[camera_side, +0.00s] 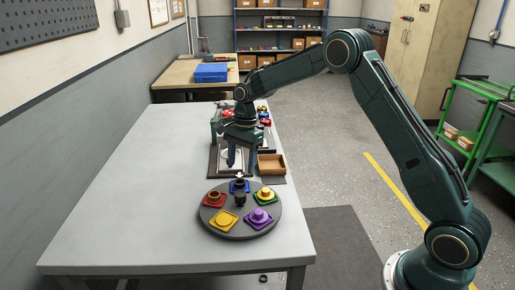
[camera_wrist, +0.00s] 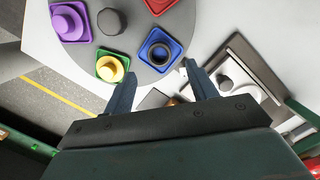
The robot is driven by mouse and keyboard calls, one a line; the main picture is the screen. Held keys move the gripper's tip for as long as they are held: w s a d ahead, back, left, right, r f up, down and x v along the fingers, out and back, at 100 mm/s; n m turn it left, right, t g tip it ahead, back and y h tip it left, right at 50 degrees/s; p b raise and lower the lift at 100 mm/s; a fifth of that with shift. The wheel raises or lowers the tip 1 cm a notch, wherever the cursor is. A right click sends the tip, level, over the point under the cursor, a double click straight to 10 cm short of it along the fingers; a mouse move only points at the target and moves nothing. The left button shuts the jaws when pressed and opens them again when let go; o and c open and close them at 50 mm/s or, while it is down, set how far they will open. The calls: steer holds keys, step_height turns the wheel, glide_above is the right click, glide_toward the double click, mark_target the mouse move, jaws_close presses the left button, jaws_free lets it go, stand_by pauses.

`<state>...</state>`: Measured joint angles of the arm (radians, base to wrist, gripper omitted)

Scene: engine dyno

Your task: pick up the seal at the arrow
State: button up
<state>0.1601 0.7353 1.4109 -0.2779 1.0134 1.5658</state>
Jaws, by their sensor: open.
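A round dark grey turntable (camera_side: 232,216) on the table bears several coloured square holders with round pieces. The blue holder (camera_wrist: 178,47) carries a dark round piece (camera_wrist: 160,52); the green holder (camera_wrist: 101,77) carries a yellow one (camera_wrist: 110,68). A purple holder (camera_side: 259,218), a yellow holder (camera_side: 222,220) and a red holder (camera_side: 215,198) also stand on it. A dark knob (camera_side: 240,199) stands at its middle. I cannot make out an arrow, nor which piece is the seal at it. My gripper (camera_side: 239,166) (camera_wrist: 160,72) is open and empty, pointing down just behind the turntable.
Behind the turntable lies a dark-framed fixture with a white plate (camera_wrist: 238,80) and a dark knob. A wooden box (camera_side: 271,165) sits right of it. Red and other coloured parts (camera_side: 264,120) stand farther back. The left side of the table (camera_side: 130,205) is clear.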

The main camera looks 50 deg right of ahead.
steer(key=shift+s+a+f, duration=0.1)
steer(key=shift+a+f, duration=0.15)
steer(key=shift+f, duration=1.05)
steer(key=shift+a+f, duration=0.2)
steer(key=shift+f, duration=1.05)
steer(key=c, duration=1)
steer(key=shift+r, duration=0.15)
steer(key=shift+c, duration=0.2)
step_height(320, 180, up, 20)
steer(key=shift+f, duration=0.2)
